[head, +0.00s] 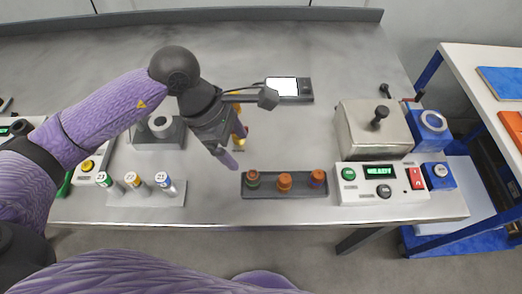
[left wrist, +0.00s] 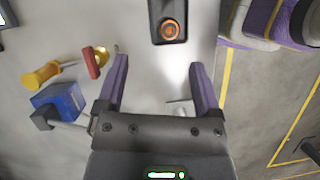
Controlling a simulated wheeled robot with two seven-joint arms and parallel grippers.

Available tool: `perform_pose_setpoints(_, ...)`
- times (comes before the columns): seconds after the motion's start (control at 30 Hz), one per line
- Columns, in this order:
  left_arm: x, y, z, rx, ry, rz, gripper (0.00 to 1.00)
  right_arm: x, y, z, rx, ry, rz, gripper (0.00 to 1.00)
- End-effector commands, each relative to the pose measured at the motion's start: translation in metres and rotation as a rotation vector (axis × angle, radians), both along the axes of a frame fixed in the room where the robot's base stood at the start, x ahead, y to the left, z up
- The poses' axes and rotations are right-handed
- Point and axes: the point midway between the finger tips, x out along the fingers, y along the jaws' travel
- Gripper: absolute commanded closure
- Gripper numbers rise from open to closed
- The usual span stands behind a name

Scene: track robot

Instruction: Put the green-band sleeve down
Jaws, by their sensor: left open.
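The green-band sleeve (head: 253,180) stands upright at the left end of a dark tray (head: 269,193) near the table's front. An orange sleeve (head: 284,182) and a purple-band sleeve (head: 317,179) stand in the same tray to its right. My left gripper (head: 231,163) is just left of and behind the tray, apart from the green-band sleeve. In the left wrist view its fingers (left wrist: 160,75) are spread with nothing between them. One end of the tray, with an orange-topped sleeve (left wrist: 170,30), lies beyond the fingertips; its band colour cannot be told there. My right gripper is not in view.
A metal box with a knob (head: 375,127) and a control panel (head: 383,178) are at the right. A yellow-handled tool (left wrist: 42,75) and a blue block (left wrist: 60,101) lie beside the gripper.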

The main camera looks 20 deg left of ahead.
Motion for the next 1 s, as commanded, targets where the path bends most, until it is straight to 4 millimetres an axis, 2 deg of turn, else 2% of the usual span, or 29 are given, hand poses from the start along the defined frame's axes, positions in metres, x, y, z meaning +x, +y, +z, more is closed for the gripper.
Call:
perform_pose_setpoints(0.1,-0.001,-0.007,-0.025,0.010,0.007,-0.003,0.15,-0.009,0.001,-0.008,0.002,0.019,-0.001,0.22)
perform_pose_setpoints(0.27,-0.001,-0.017,-0.048,0.006,0.006,-0.001,0.15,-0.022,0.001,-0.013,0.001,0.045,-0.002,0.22)
perform_pose_setpoints(0.43,-0.004,-0.029,-0.081,0.003,0.008,-0.001,0.15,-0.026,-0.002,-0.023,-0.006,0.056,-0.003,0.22)
perform_pose_setpoints(0.53,-0.004,-0.033,-0.091,0.004,0.006,-0.001,0.15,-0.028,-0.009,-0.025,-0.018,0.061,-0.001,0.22)
perform_pose_setpoints(0.73,-0.003,-0.034,-0.091,0.004,0.003,0.000,0.15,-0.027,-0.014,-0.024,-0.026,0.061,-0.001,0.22)
perform_pose_setpoints(0.77,-0.003,-0.034,-0.090,0.004,0.003,0.000,0.17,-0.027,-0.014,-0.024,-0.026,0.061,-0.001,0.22)
perform_pose_setpoints(1.0,-0.003,-0.034,-0.090,0.004,0.003,0.000,0.68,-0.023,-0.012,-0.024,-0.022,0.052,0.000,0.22)
